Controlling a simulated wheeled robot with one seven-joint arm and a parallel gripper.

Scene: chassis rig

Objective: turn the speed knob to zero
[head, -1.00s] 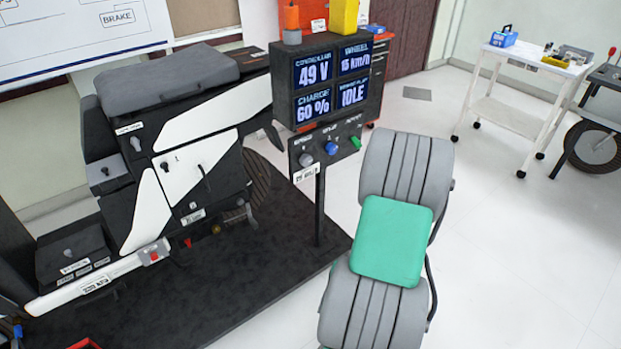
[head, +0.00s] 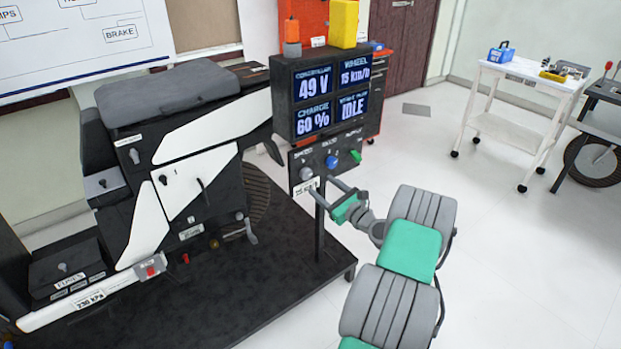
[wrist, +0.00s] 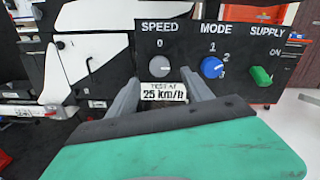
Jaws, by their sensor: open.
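The grey speed knob (wrist: 159,66) is at the left of the black control panel (wrist: 212,90) in the wrist view, below the label SPEED and a 0 mark. In the head view the speed knob (head: 306,174) is on the panel's left side. My gripper (head: 324,188) is open in front of the panel. In the wrist view its two grey fingers (wrist: 162,82) point at the panel, apart from each other, with the knob just beyond and between their tips. I cannot tell whether they touch anything. The knob's pointer is too small to read clearly.
The blue mode knob (wrist: 212,67) and green supply switch (wrist: 261,75) sit right of the speed knob. A tag (wrist: 163,91) reading "TEST AT 25 km/h" hangs below it. The display (head: 331,92) above reads 15 km/h. The scooter rig (head: 170,170) stands at left.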

